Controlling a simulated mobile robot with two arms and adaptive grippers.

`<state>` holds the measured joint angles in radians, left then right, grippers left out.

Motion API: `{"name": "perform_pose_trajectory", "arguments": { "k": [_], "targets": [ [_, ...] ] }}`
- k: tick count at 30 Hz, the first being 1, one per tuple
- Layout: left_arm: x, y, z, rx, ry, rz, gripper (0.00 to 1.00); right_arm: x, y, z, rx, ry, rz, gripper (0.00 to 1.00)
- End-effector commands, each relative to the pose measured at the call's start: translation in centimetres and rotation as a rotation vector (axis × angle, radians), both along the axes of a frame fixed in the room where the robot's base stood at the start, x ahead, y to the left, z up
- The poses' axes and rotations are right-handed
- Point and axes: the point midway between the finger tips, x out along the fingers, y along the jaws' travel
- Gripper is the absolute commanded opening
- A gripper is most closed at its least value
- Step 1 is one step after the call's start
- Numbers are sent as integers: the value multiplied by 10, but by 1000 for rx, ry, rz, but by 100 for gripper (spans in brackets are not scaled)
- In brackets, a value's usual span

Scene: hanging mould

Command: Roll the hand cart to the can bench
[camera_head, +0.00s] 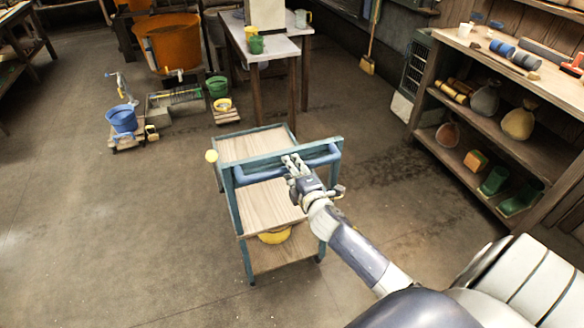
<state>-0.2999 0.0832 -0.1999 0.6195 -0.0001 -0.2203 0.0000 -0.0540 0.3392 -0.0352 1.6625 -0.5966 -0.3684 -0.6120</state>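The hand cart (262,205) stands on the floor in the middle of the head view, with a blue frame and two wooden shelves. Its blue handle bar (322,160) is at the near end. My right gripper (292,164) is at this bar, its fingers closed around it; the arm hides part of the cart's right side. My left gripper is out of view.
A yellow round thing (275,236) shows at the lower shelf. A blue bucket (122,119), a green bucket (218,86) and an orange tub (168,43) stand at the back left. A wooden shelf unit (505,125) lines the right. The floor at left is clear.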

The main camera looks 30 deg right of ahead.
Motion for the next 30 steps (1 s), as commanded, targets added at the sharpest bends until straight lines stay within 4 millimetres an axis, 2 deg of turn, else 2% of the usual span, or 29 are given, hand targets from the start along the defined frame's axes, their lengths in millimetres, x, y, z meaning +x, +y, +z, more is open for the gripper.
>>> {"name": "perform_pose_trajectory", "arguments": {
  "k": [4, 13, 14, 19, 26, 30],
  "targets": [
    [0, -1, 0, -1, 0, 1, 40, 8, -2, -1, 1, 0, 0, 40],
    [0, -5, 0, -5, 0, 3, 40, 10, -2, -2, 1, 0, 1, 40],
    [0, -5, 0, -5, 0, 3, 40, 10, -2, -2, 1, 0, 0, 37],
    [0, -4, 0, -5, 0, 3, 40, 10, -2, -2, 1, 0, 0, 0],
    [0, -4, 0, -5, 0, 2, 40, 11, -2, -2, 1, 0, 0, 0],
    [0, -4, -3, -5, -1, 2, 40, 18, -4, -3, 0, 0, 0, 0]
  ]
}}
